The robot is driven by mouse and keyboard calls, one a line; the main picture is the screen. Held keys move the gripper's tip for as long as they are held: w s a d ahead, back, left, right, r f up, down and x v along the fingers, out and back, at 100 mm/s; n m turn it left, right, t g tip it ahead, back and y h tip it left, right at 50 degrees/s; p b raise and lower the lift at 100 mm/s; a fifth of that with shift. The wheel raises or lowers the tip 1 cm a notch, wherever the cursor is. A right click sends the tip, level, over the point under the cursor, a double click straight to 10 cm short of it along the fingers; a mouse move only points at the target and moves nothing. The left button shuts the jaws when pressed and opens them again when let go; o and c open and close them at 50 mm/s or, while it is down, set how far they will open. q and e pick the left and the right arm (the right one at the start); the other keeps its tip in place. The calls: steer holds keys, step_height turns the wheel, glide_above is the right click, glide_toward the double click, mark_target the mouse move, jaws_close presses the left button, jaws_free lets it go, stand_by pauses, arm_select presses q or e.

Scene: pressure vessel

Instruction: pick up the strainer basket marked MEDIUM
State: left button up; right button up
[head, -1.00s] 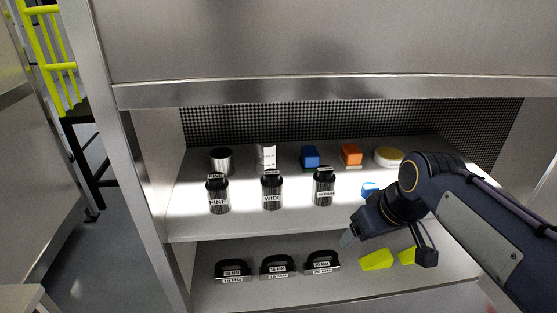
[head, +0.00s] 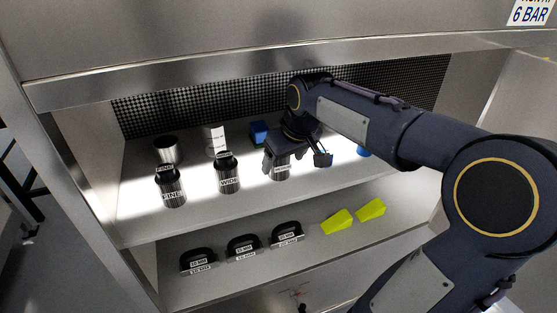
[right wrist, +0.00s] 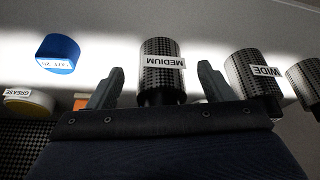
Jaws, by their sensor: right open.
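The strainer basket marked MEDIUM (right wrist: 160,50) is a dark perforated cylinder with a white label, on the upper shelf. In the head view the MEDIUM basket (head: 280,172) is partly hidden by my right gripper (head: 296,162). In the right wrist view it appears upside down, between the two fingers of my right gripper (right wrist: 161,68). The fingers are open with a gap on each side of it; I cannot tell whether they reach around it. The WIDE basket (head: 228,177) and the FINE basket (head: 174,190) stand to its left in the head view. My left gripper is not in view.
Behind the baskets are a metal can (head: 168,150), a white-labelled can (head: 213,138) and a blue block (head: 258,133). The lower shelf holds several black-handled pieces (head: 243,247) and yellow wedges (head: 338,222). A metal edge (head: 270,68) overhangs the upper shelf.

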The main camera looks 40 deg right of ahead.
steer(key=w, duration=0.2)
steer(key=shift+w+d+f, duration=0.15)
steer(key=shift+w+f, duration=0.1)
steer(key=shift+w, duration=0.05)
steer(key=shift+f, duration=0.35)
steer(key=c, duration=1.1)
steer(key=shift+r, duration=0.15)
steer(key=shift+c, duration=0.2)
